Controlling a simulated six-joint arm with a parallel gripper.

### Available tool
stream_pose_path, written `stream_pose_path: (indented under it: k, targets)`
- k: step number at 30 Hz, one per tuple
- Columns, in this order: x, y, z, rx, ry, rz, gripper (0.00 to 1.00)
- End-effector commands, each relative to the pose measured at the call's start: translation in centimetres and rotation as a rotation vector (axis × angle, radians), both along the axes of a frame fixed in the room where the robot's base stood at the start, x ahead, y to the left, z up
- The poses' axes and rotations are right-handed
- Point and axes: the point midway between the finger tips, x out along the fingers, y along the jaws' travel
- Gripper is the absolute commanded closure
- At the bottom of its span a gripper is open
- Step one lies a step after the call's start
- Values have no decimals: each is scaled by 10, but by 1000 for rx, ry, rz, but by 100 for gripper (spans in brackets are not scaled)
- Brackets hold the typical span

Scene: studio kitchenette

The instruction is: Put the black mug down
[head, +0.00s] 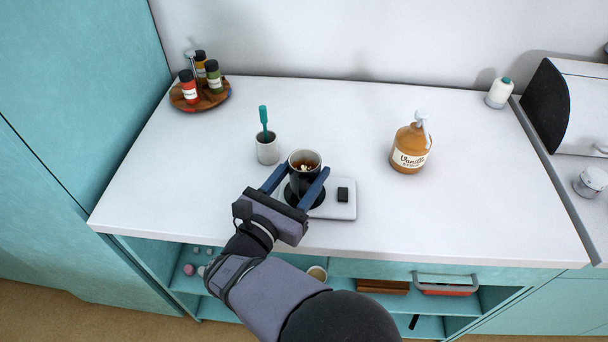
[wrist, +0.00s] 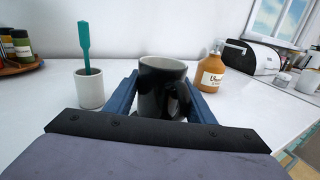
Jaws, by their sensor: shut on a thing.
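The black mug (head: 304,180) stands upright between the fingers of my gripper (head: 304,172) and holds a brown drink with pale bits on top. The mug also shows in the wrist view (wrist: 164,90), with one blue finger on each side. My gripper is shut on it. Under the mug is a white flat device (head: 340,211) with a round black plate (head: 318,198) and a small black block or display on its right part. I cannot tell whether the mug's base touches the plate.
A white cup with a teal-handled tool (head: 267,150) stands just left of the mug. A vanilla syrup bottle (head: 409,150) stands to the right. A wooden tray (head: 217,101) with several spice jars is at the back left. The counter (head: 480,205) is clear at right front.

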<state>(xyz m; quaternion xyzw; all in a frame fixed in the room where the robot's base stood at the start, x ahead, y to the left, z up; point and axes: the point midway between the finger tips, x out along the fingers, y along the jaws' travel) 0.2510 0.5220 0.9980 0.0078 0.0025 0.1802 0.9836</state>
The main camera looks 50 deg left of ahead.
Motion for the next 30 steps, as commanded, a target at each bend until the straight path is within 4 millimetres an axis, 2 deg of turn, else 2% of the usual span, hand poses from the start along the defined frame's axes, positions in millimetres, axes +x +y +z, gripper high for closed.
stream_pose_path:
  k: [6,19,20,21,22,30]
  targets:
    - [0,0,-14,2,-3,0,83]
    - [0,0,-19,3,-2,0,83]
    - [0,0,-19,1,-1,0,46]
    - [0,0,-19,1,-1,0,36]
    - [0,0,-19,1,-1,0,32]
    - [0,0,-18,1,-1,0,32]
